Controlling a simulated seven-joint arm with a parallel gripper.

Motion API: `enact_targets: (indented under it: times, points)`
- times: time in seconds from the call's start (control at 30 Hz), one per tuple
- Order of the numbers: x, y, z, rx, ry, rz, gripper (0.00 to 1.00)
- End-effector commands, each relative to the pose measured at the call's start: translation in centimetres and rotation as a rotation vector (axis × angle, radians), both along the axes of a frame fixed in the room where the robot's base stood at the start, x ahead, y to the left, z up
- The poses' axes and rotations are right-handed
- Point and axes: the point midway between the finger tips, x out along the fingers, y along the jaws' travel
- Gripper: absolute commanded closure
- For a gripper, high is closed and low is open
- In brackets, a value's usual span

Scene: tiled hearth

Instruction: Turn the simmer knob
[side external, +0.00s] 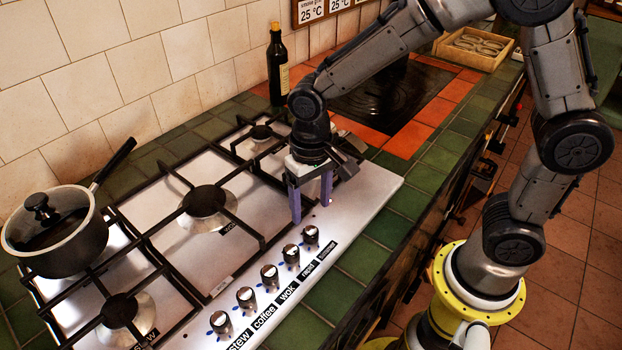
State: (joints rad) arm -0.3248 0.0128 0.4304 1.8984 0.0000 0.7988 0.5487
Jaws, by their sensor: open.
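The simmer knob (310,235) is the farthest of a row of silver knobs on the steel hob's front strip. The simmer label (327,249) lies beside it. My gripper (311,209) points down with its two purple fingers apart and nothing between them. In the picture the fingertips are just above the simmer knob, towards the hob's far end. I cannot tell their exact height over the steel. The knob is in plain view and no finger visibly touches it.
The rapid knob (291,254) is close beside the simmer knob, with the wok knob (269,275) beyond. Black pan grates (245,230) rise left of the knobs. A lidded pot (62,245) stands at left, a dark bottle (278,75) behind. Green tiles (385,238) at right are clear.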

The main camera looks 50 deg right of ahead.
Motion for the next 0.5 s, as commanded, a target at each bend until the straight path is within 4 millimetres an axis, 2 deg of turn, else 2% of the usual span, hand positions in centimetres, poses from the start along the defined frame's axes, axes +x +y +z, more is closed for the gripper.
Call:
enact_targets:
  times: [0.03,0.2,0.33,0.5]
  points:
    - [0.1,0.0,1.2,0.003,-0.007,0.000,0.29]
    - [0.0,0.0,4.3,0.001,-0.003,0.000,0.29]
    - [0.0,0.0,5.8,0.001,-0.002,0.000,0.29]
    - [0.0,0.0,6.6,0.000,0.000,0.000,0.29]
